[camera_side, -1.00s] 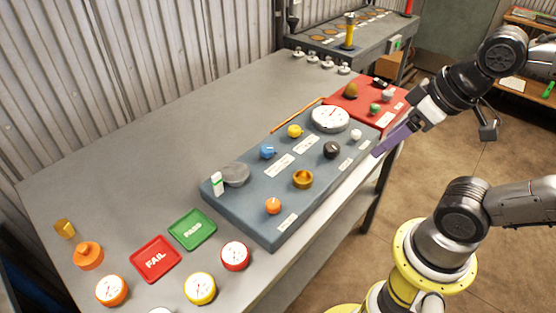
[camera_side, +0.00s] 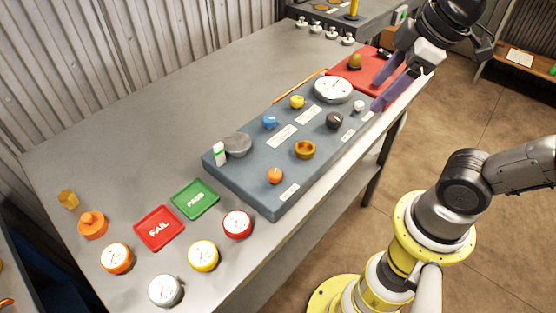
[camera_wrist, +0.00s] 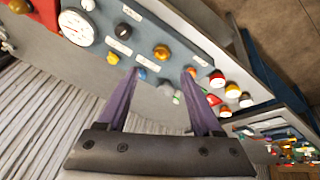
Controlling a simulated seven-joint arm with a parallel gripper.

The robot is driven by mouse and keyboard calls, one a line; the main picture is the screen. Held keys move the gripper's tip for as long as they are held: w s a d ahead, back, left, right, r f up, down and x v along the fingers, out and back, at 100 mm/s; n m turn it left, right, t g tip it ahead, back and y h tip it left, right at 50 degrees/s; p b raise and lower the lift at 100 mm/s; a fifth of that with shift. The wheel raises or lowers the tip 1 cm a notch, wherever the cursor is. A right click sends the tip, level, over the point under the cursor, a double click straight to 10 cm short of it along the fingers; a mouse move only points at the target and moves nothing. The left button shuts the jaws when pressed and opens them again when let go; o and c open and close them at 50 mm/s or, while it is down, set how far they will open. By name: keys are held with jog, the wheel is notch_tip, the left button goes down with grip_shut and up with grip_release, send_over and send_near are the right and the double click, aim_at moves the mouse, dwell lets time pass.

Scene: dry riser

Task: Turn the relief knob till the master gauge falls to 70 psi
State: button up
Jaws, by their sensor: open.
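The master gauge (camera_side: 333,89) is the large white dial at the right end of the blue-grey panel (camera_side: 245,190); it also shows in the wrist view (camera_wrist: 76,27). Its needle reading is too small to tell. The panel carries a yellow knob (camera_side: 297,102), a blue knob (camera_side: 270,122), a black knob (camera_side: 334,121), a white knob (camera_side: 358,106), an orange knob (camera_side: 275,176) and a brass round fitting (camera_side: 305,150). Labels are unreadable, so I cannot tell which is the relief knob. My gripper (camera_side: 383,88) is open and empty, beyond the panel's right end by the red panel.
The red panel (camera_side: 343,67) with small knobs is partly hidden by my gripper. A FAIL tray (camera_side: 159,240), a PASS tray (camera_side: 195,211) and loose gauges (camera_side: 203,255) lie at the left front. A thin orange rod (camera_side: 300,85) lies behind the panel. The back left table is clear.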

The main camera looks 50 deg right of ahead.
jog(key=w+a+n+g, duration=0.2)
jog(key=w+a+n, duration=0.4)
jog(key=w, duration=0.2)
jog(key=n+g, duration=0.3)
jog(key=n, duration=0.1)
send_over(274, 173)
notch_tip(274, 173, down, 5)
notch_tip(274, 173, down, 14)
jog(key=shift+r, duration=0.25)
jog(key=shift+m, duration=0.3)
grip_shut()
